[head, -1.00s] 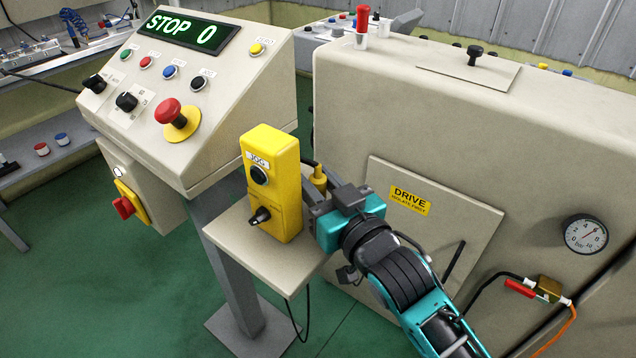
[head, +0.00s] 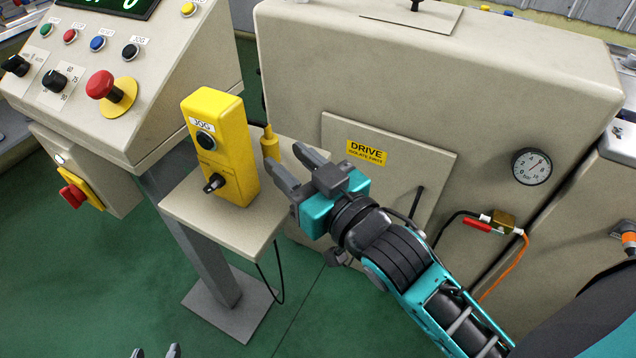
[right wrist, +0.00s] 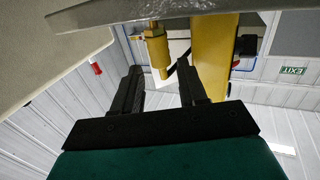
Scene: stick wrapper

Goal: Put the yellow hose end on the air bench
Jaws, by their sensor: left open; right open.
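A small yellow fitting (head: 270,145), which looks like the hose end, stands upright on the beige shelf (head: 185,210), just behind the yellow JOG box (head: 222,150). My right gripper (head: 291,168) is open and empty. Its fingertips point at the fitting from the right, with a small gap. The right wrist view shows the fitting (right wrist: 157,50) ahead of the open fingers, with the yellow box beside it. My left gripper (head: 155,352) is open; only its fingertips show at the bottom edge. I cannot tell which surface is the air bench.
The large beige machine (head: 430,90) with a DRIVE panel and gauge (head: 531,166) stands behind my right arm. A red-handled valve (head: 490,222) with an orange hose is on its front. The control console (head: 120,80) is at left. A black cable hangs below the shelf.

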